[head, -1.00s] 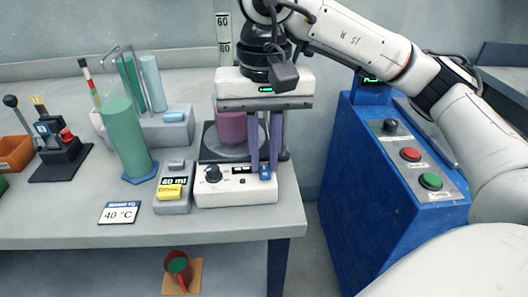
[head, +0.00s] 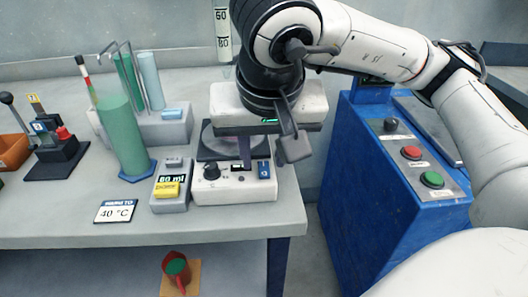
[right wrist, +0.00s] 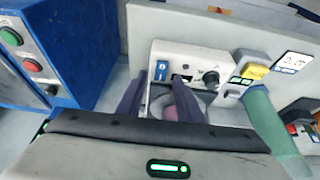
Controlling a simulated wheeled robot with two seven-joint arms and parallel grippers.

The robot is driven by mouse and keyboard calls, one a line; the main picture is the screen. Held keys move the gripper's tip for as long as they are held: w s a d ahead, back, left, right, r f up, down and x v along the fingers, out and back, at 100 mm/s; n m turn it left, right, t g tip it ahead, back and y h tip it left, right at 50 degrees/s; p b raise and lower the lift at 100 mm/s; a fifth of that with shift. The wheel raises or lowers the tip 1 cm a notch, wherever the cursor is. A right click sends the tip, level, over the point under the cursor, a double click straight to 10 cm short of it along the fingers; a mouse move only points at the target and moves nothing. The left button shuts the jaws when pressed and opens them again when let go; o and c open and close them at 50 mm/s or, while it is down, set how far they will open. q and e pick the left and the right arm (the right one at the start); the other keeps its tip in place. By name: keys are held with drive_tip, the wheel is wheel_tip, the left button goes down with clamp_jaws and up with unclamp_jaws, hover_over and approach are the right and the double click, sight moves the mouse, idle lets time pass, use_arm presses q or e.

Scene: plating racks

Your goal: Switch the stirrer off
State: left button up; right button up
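The stirrer (head: 235,190) is a white box at the table's front right edge. Its front carries a black knob (head: 211,171), a small dark display and a blue switch plate (head: 264,169). In the right wrist view, the stirrer (right wrist: 205,57) shows the blue switch (right wrist: 162,70) close ahead, between the lines of my purple fingers. My right gripper (right wrist: 158,80) is open and empty, its fingers apart. In the head view, one finger of the right gripper (head: 245,152) shows above the stirrer; my wrist hides the other. The switch's exact setting is unclear. My left gripper is out of view.
A pink vessel (right wrist: 186,104) stands on the stirrer behind the fingers. A grey 60 ml unit (head: 171,190) and green cylinder (head: 122,135) stand left. A blue console (head: 360,190) with red and green buttons stands right, across a gap.

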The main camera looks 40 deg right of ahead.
drive_tip(key=shift+s+r, duration=0.1)
drive_tip(key=shift+r, duration=0.25)
drive_tip(key=p+v, duration=0.3)
drive_tip(key=v, duration=0.6)
drive_tip(key=shift+r, duration=0.25)
drive_tip(key=shift+a, duration=0.15)
